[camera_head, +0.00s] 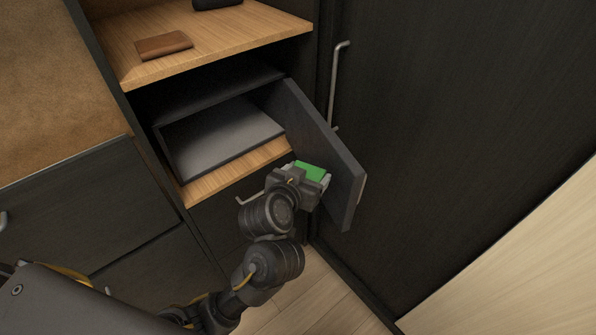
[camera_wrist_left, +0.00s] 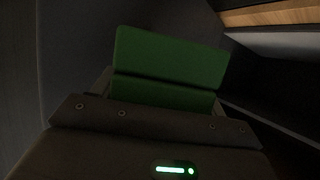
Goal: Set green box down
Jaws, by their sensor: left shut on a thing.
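The green box (camera_head: 310,171) is held at the tip of my left gripper (camera_head: 311,178), in front of the open compartment. In the left wrist view the green box (camera_wrist_left: 170,60) fills the middle, between the fingers. My left gripper is shut on it. The box is beside the inner face of the open door and appears apart from any surface below. Part of the box is hidden by the gripper. My right gripper is not in view.
The dark safe-like compartment (camera_head: 222,138) stands open and looks empty. Its thick door (camera_head: 335,170) swings out at the right. A brown wallet (camera_head: 163,45) lies on the wooden shelf (camera_head: 225,38) above. A tall door with a metal handle (camera_head: 334,85) is at the right.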

